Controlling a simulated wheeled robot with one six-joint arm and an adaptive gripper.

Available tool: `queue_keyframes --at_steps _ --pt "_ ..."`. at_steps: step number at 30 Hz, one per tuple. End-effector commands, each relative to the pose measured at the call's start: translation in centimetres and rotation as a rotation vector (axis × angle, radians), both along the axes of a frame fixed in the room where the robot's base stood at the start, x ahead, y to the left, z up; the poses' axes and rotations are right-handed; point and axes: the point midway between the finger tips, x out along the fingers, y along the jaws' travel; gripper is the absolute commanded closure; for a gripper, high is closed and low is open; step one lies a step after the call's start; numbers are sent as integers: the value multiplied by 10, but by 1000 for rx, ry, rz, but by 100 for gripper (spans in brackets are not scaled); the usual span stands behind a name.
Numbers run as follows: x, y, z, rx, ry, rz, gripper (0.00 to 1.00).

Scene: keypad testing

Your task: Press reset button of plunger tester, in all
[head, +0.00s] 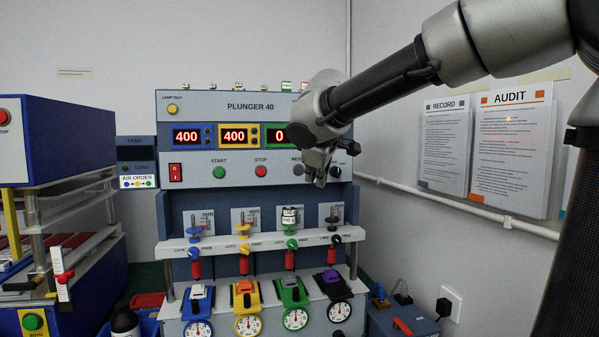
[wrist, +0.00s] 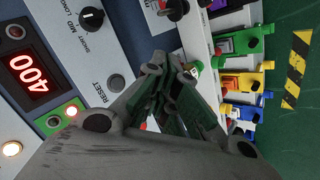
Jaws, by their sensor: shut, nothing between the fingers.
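The plunger tester (head: 262,105) is a grey-blue panel headed PLUNGER 40. Its round grey reset button (head: 298,170) sits right of the red STOP button, just left of my gripper (head: 318,172) in the head view. In the wrist view the reset button (wrist: 116,83) shows clear beside the RESET label, to the left of my gripper fingers (wrist: 172,68). The fingers are shut and empty, with the button apart from them in the picture. I cannot tell their depth from the panel.
A black selector knob (wrist: 92,17) is near the reset button. Coloured plungers (head: 243,235) and dial gauges (head: 248,325) stand below the panel. RECORD (head: 443,145) and AUDIT (head: 512,150) sheets hang on the right wall. A blue machine (head: 80,140) stands left.

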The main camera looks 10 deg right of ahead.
Motion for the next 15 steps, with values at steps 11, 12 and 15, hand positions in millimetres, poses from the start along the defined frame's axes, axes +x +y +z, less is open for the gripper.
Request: queue_keyframes --at_steps 11,12,15 --pt "49 0 -1 1 1 -2 100" --pt "55 0 -1 1 0 -2 100" --pt "66 0 0 1 0 -2 100"
